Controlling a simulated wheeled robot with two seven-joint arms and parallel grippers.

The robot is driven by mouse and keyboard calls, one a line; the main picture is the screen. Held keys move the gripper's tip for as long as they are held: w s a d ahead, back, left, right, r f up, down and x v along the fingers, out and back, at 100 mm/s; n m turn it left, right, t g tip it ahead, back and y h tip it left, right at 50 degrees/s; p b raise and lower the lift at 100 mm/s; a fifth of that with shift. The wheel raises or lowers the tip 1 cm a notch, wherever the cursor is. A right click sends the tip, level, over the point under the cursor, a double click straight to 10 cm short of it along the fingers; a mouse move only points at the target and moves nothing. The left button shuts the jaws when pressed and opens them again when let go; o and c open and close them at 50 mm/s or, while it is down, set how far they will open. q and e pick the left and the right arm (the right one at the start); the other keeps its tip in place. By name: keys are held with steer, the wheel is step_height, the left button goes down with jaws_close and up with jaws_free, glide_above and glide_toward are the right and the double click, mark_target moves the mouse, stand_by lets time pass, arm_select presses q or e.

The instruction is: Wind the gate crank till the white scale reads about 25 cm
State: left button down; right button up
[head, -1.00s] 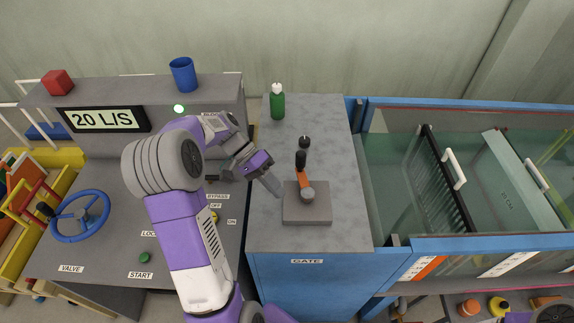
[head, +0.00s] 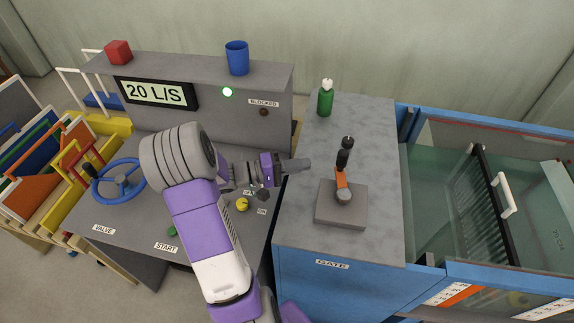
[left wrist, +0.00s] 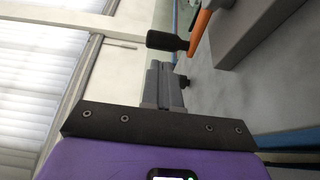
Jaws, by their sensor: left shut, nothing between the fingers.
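The gate crank has an orange arm (head: 341,179) and a black handle (head: 343,157). It stands on a grey block (head: 329,210) on the grey cabinet top marked GATE. My left gripper (head: 305,163) is shut and empty, left of the handle and apart from it, pointing right. In the left wrist view the closed fingers (left wrist: 166,80) point toward the black handle (left wrist: 168,41), with a gap between. A white scale (head: 446,293) with an orange strip is on the blue flume frame at lower right; its reading is too small to make out. My right gripper is not in view.
A green bottle (head: 325,101) stands at the cabinet's back. The cabinet top around the crank is clear.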

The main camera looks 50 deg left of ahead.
mark_target(344, 175)
arm_select(q)
steer(key=x, duration=0.7)
steer(key=shift+w+d+p, duration=0.15)
steer(key=shift+w+p, duration=0.05)
steer(key=shift+p, duration=0.2)
steer(key=shift+f, duration=0.1)
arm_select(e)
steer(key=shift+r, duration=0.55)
